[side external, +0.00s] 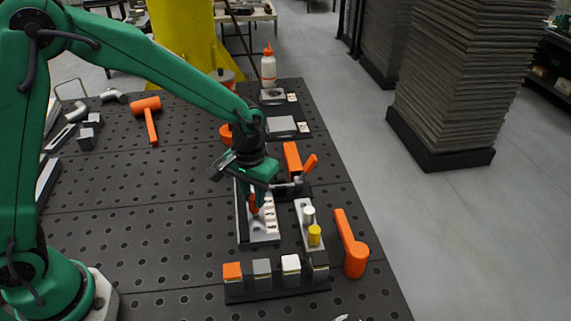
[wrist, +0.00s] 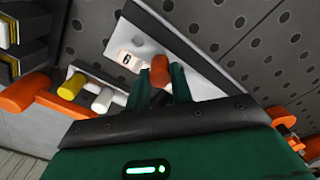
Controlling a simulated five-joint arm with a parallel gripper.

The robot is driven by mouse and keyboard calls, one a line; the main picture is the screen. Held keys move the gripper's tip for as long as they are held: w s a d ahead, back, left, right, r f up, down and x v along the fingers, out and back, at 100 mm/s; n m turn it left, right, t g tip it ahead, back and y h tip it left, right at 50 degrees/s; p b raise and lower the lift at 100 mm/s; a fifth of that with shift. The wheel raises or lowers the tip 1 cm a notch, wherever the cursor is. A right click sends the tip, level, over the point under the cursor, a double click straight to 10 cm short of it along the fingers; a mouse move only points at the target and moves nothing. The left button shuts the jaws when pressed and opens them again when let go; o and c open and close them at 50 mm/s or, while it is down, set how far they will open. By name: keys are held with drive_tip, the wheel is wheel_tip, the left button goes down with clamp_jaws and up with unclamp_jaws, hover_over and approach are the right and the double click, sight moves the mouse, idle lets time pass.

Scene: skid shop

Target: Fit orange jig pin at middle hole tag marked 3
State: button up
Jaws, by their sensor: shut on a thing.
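My gripper (wrist: 161,88) is shut on the orange jig pin (wrist: 159,73), whose rounded end shows between the green fingertips. In the side view the orange pin (side external: 253,206) is below my gripper (side external: 257,203), over the left part of a pale jig plate (side external: 262,238). A column of white tags (side external: 270,213) runs along the plate, too small to read there. In the wrist view one tag (wrist: 127,58) beside the pin looks like a 6. The holes are mostly hidden, and I cannot tell whether the pin's lower end is in one.
Right of the plate, a rack (side external: 301,209) holds a white pin (side external: 308,214) and a yellow pin (side external: 314,236). An orange-handled clamp (side external: 292,158) stands just behind. Several coloured blocks (side external: 262,268) line the front, and an orange mallet (side external: 354,255) lies at right.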

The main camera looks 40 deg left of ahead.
drive_tip(key=shift+f, duration=1)
idle(0.3)
drive_tip(key=o, duration=1.3)
drive_tip(key=shift+r, duration=0.15)
drive_tip(key=shift+r, duration=1.4)
drive_tip(key=shift+r, duration=1.95)
